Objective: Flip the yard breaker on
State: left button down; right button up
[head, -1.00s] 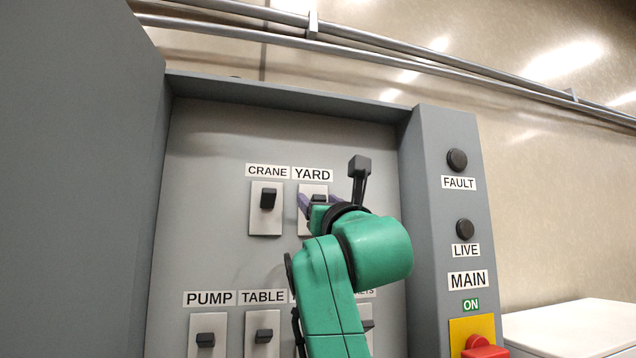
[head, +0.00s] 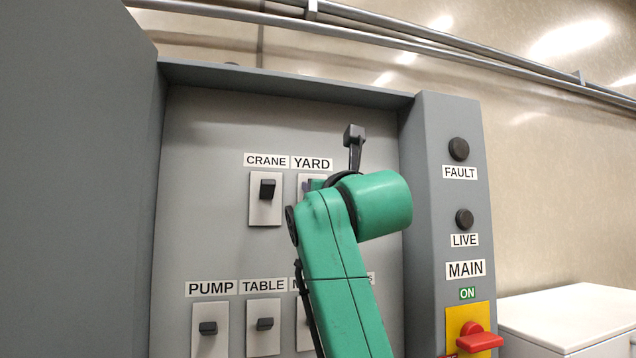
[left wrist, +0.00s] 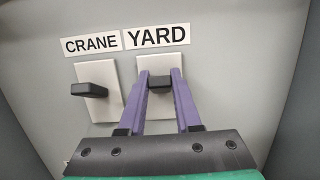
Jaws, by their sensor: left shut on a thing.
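The yard breaker's black lever (left wrist: 159,83) sits on a pale plate (left wrist: 175,61) under the YARD label (left wrist: 156,36) in the left wrist view. The purple fingers of my left gripper (left wrist: 160,76) are on both sides of the lever, shut on it. In the head view the YARD label (head: 311,164) shows, and only part of the yard plate (head: 304,183) is visible. My green wrist hides the lever and most of the fingers there. Whether the lever is fully up is hard to tell. My right gripper is out of view.
The crane breaker lever (head: 267,188) is close on the left. PUMP (head: 207,328) and TABLE (head: 264,324) levers are below. A red MAIN handle (head: 478,337) and dark FAULT (head: 458,149) and LIVE (head: 464,219) lamps are on the right column. A grey door (head: 75,190) stands at left.

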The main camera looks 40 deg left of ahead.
pick_arm(q)
jog(key=c, duration=0.6)
grip_release()
jog(key=shift+s+d+f+b, duration=0.15)
jog(key=shift+d+f+b, duration=0.05)
jog(key=shift+b, duration=0.1)
jog(key=b+v, duration=0.6)
jog(key=v, duration=0.8)
jog(key=shift+r, duration=0.25)
